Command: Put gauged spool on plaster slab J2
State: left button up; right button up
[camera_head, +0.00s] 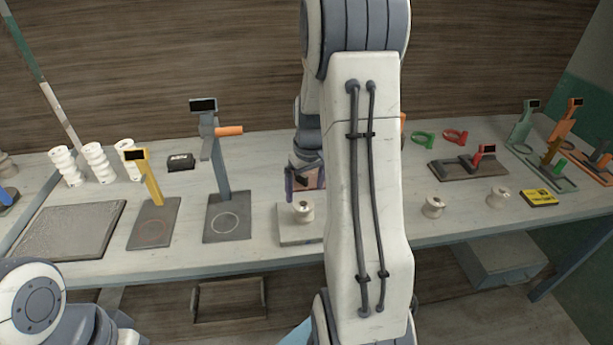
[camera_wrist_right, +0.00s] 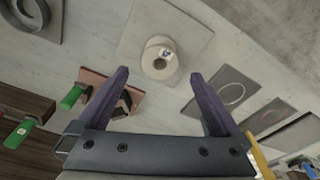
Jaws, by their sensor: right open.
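A short off-white spool (camera_head: 304,212) stands on a pale square slab (camera_head: 290,238) near the table's middle. In the right wrist view the same spool (camera_wrist_right: 160,66), with a small marking on its top, sits on the slab (camera_wrist_right: 132,38). My right gripper (camera_wrist_right: 158,76) is open and empty, its purple fingers pointing towards the spool, apart from it. Part of the slab is hidden behind my right arm in the head view. No J2 label is readable. My left gripper is out of view.
A yellow gauge (camera_head: 152,188) and a grey-blue gauge (camera_head: 219,170) stand on dark plates at left. A large grey slab (camera_head: 66,230) lies further left, with ribbed white spools (camera_head: 95,160) behind.

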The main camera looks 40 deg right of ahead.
aim_at(307, 207)
notch_tip(307, 207, up, 5)
jog(key=s+a+r+n, duration=0.1)
jog(key=a+n, duration=0.1)
jog(key=a, duration=0.8)
jog(key=s+a+r+n, duration=0.2)
jog(key=a, duration=0.7)
jog(key=s+a+n+g+y, duration=0.1)
jog(key=s+a+n, duration=0.4)
jog(key=s+a, duration=0.9)
jog(key=s, duration=0.3)
jog(key=shift+s+a+f, duration=0.2)
jog(key=shift+s+a, duration=0.05)
jog(key=shift+a, duration=0.1)
